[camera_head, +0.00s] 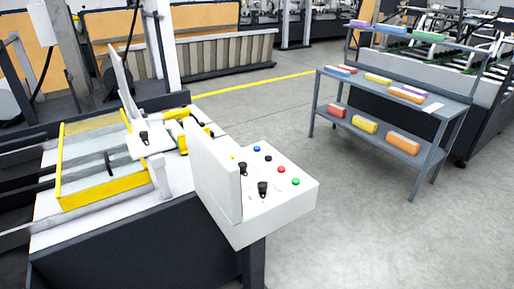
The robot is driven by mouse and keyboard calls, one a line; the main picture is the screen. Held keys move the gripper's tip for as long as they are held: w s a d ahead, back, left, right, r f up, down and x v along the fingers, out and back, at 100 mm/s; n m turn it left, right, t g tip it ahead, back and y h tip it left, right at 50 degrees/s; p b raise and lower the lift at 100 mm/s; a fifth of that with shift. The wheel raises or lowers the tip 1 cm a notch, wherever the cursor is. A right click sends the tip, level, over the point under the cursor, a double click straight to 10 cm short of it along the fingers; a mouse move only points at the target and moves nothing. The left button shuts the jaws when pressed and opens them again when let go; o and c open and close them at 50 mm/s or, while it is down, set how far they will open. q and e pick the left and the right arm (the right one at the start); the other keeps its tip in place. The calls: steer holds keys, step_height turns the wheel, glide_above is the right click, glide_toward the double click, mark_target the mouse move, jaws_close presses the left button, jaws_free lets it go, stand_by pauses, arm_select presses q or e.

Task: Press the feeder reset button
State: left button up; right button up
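A white control box (278,210) stands at the corner of the machine in the lower middle. Its sloped top carries small buttons: a blue button (257,149), a red button (281,170), a green button (296,182) and a black one (268,158). Black knobs (263,188) also stand on the panel. An upright white plate (213,175) rises at the panel's left side and may hide part of it. Labels are too small to read, so I cannot tell which button is the feeder reset. Neither of my grippers is in view.
The feeder machine (130,240) with a yellow frame (95,200) fills the lower left. A grey shelf (395,95) with colored boxes stands at the upper right. The grey floor (370,240) right of the control box is clear. A yellow line (255,83) crosses the floor behind.

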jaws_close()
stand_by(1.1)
